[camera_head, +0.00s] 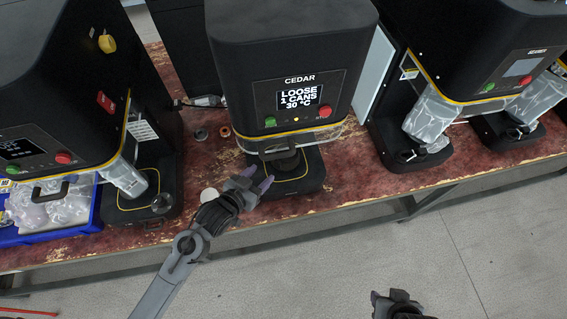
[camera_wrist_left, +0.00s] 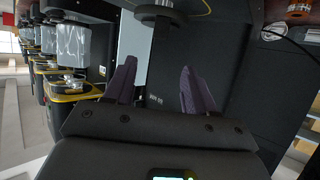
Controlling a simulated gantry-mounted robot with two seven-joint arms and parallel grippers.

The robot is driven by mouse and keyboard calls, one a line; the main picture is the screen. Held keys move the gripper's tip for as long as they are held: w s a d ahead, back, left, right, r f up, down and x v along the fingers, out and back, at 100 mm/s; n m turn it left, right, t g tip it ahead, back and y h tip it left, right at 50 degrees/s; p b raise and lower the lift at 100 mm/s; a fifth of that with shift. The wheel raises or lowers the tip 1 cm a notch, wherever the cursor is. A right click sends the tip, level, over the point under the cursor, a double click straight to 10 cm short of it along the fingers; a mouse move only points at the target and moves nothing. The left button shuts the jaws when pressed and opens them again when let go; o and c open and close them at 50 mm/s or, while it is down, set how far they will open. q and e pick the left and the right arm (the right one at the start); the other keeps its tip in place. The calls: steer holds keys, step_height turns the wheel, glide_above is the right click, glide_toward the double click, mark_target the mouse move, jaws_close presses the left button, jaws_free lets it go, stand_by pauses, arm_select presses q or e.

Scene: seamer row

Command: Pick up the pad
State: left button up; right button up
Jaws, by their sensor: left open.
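No thing in view is clearly the pad. A dark round plate (camera_head: 285,160) sits low in the CEDAR machine (camera_head: 290,60), above its yellow-lined base. A dark disc with a metal stem (camera_wrist_left: 162,14) shows at the top of the left wrist view. My left gripper (camera_head: 254,182) is at the front left of that machine's base. Its purple fingers are spread apart in the left wrist view (camera_wrist_left: 160,88), with nothing held between them.
More black machines stand left (camera_head: 60,90) and right (camera_head: 480,50) on the worn red bench (camera_head: 345,165). A small grey ring (camera_head: 200,134) and an orange ring (camera_head: 225,131) lie behind my left gripper. A blue tray (camera_head: 85,228) of bagged items is at left.

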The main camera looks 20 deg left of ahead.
mark_target(277, 162)
arm_select(q)
steer(key=b+x, duration=0.1)
steer(key=x, duration=0.4)
steer(key=shift+w+f, duration=0.25)
steer(key=shift+w, duration=0.05)
steer(key=shift+f+b+x, duration=0.2)
steer(key=shift+b+x, duration=0.05)
steer(key=shift+x, duration=0.9)
steer(key=shift+f+b+x, duration=0.2)
steer(key=shift+x, duration=0.9)
steer(key=shift+w+d+f, duration=0.2)
steer(key=shift+w, duration=0.15)
arm_select(e)
step_height(277, 162, down, 3)
steer(key=shift+r, duration=0.2)
arm_select(q)
jaws_close()
arm_select(e)
steer(key=shift+a, duration=0.15)
arm_select(q)
steer(key=shift+r, duration=0.1)
